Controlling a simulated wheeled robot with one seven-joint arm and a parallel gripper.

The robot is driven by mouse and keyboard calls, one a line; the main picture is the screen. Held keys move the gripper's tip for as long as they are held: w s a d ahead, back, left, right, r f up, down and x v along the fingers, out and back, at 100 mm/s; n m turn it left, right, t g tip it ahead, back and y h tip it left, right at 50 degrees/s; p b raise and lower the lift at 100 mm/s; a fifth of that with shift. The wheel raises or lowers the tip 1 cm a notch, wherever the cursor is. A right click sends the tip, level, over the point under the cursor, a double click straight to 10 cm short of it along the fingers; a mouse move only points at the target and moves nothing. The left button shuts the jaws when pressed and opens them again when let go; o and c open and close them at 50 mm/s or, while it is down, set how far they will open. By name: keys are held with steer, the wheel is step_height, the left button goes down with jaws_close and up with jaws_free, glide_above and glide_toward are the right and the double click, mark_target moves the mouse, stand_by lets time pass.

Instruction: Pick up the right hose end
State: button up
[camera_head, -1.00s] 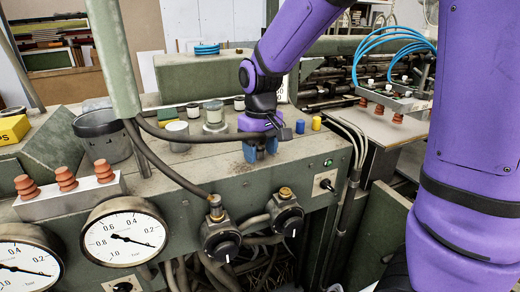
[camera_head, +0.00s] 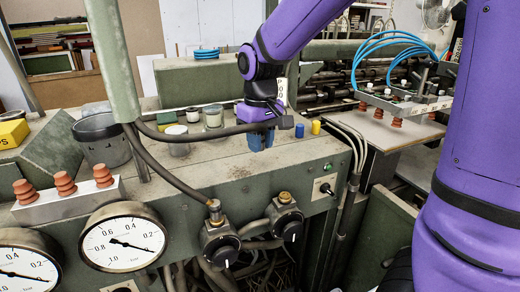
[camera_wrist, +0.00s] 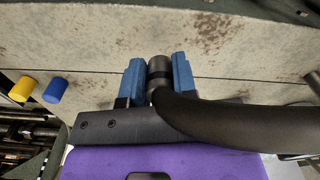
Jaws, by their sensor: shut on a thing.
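The right hose (camera_head: 205,133) is black and runs from the green post across to my gripper (camera_head: 261,139), above the front of the machine's grey-green top. In the wrist view my gripper (camera_wrist: 158,78) has its two blue fingers shut on the hose end (camera_wrist: 160,70), one finger on each side. The end is a dark cylinder with a lighter band, and the black hose bends away from it to the right. In the head view the fingers hide the end itself. A second black hose (camera_head: 170,172) curves from the post down to a brass-topped valve fitting (camera_head: 215,212).
A second valve (camera_head: 286,220) stands below the gripper. Blue (camera_head: 299,130) and yellow (camera_head: 316,127) caps stand just right of it. Jars (camera_head: 213,115) stand behind. Two pressure gauges (camera_head: 124,236) and a bar with red suction cups (camera_head: 65,184) are at left.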

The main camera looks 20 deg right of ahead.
steer(key=s+a+r, duration=0.1)
steer(key=s+a, duration=0.2)
steer(key=s, duration=1.2)
steer(key=shift+a, duration=0.35)
